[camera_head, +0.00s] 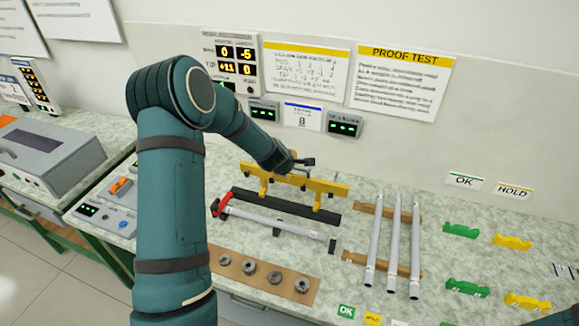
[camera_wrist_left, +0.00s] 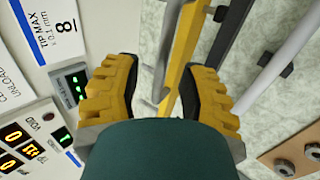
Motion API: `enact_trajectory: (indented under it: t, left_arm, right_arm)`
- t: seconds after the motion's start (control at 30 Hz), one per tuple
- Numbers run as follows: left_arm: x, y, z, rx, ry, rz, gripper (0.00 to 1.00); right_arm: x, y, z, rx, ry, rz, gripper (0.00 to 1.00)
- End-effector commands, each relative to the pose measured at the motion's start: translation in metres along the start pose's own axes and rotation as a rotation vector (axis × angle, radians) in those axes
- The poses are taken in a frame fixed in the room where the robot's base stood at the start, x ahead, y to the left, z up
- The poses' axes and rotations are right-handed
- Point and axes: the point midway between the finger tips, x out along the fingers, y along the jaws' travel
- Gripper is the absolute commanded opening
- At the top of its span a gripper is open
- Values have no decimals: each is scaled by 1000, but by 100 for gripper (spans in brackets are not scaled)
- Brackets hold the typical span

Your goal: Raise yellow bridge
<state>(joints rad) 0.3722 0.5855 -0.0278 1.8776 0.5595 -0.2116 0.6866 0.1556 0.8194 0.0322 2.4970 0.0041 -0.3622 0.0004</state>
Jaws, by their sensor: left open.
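The yellow bridge (camera_head: 328,186) is a long bar with short legs, standing at the back of the bench behind a black rail (camera_head: 290,203). My left gripper (camera_head: 297,166) is at the bridge's upper edge, left of its middle. In the left wrist view the jaws (camera_wrist_left: 163,88) are open, with the yellow bar (camera_wrist_left: 186,45) and a thin grey bar running between the two yellow-padded fingers. A gap shows on the left finger's side; contact with the right finger cannot be told. My right gripper is out of view.
In front of the black rail lies a silver rod (camera_head: 275,222) with a red clamp (camera_head: 221,204) at its left end. Three rods (camera_head: 396,245) lie on wooden rests to the right. Several ring weights (camera_head: 249,267) sit on a brown strip. Green and yellow cradles (camera_head: 461,230) stand farther right.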

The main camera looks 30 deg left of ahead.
Motion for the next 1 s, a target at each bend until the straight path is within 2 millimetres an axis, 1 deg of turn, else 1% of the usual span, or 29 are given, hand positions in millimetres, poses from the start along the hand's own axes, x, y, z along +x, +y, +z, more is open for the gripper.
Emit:
enact_trajectory:
  t: [0.03,0.1,0.3,0.4,0.5,0.67,1.0]
  left_arm:
    - [-11,2,0,1,0,3,41]
    - [-26,2,0,1,0,3,41]
    - [-64,2,0,1,1,5,41]
    - [-78,2,0,0,1,4,41]
    - [-88,2,0,0,1,3,41]
    - [-95,1,0,0,1,3,41]
    - [-95,1,0,0,1,2,41]
  right_arm:
    - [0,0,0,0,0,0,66]
    - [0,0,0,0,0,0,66]
    - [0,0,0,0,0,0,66]
    - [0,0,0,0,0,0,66]
    - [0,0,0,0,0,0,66]
    - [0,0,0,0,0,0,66]
    - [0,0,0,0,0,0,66]
